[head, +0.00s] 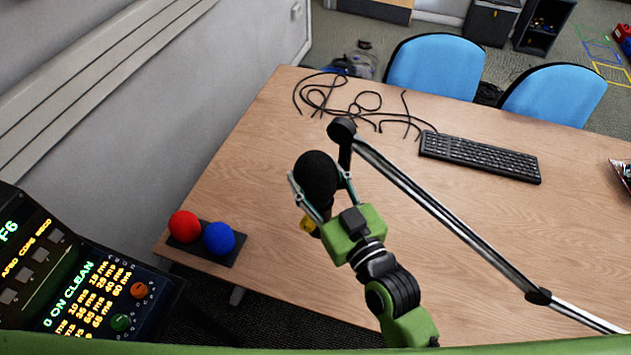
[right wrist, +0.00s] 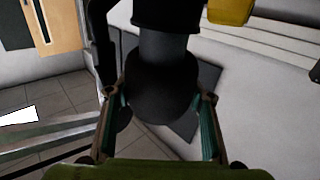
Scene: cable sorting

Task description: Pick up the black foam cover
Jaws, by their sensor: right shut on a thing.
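The black foam cover (head: 316,177) is a dark rounded ball in the middle of the head view, near the end of the boom arm (head: 440,205). My right gripper (head: 319,180) is shut on it, with one finger on each side. In the right wrist view, the cover (right wrist: 160,92) sits between the two fingers of my right gripper (right wrist: 160,101). A grey neck (right wrist: 168,45) and a wider black part adjoin the cover there. I cannot tell whether the cover is still seated on them. My left gripper is not in view.
A red ball (head: 184,226) and a blue ball (head: 219,238) sit on a dark tray (head: 236,259) at the table's left edge. Black cables (head: 365,108) and a keyboard (head: 480,157) lie at the back. The table (head: 500,240) is mostly clear at right.

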